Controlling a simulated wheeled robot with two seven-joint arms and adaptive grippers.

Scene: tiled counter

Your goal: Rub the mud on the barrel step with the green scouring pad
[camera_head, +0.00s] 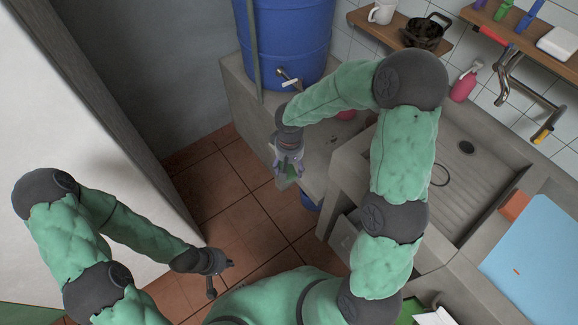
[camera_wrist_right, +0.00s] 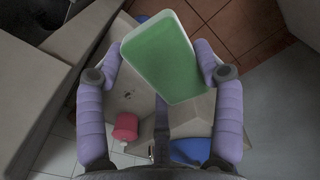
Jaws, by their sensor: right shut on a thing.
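The green scouring pad (camera_head: 291,173) is in my right gripper (camera_head: 287,163), in the air beside the barrel step. In the right wrist view the pad (camera_wrist_right: 160,58) is a green block with a pale edge, held tilted between the two purple fingers. The blue barrel (camera_head: 290,35) stands on the grey barrel step (camera_head: 240,88). A few small dark specks show on the pale surface below the pad in the right wrist view; I cannot tell if they are the mud. My left gripper (camera_head: 221,277) looks open and empty, low over the floor.
A metal tap (camera_head: 288,77) juts from the barrel. A red object (camera_wrist_right: 125,127) stands beyond the pad. The sink counter (camera_head: 455,180) is at the right, with a blue board (camera_head: 535,250). Shelves line the tiled wall. The floor (camera_head: 225,205) is clear.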

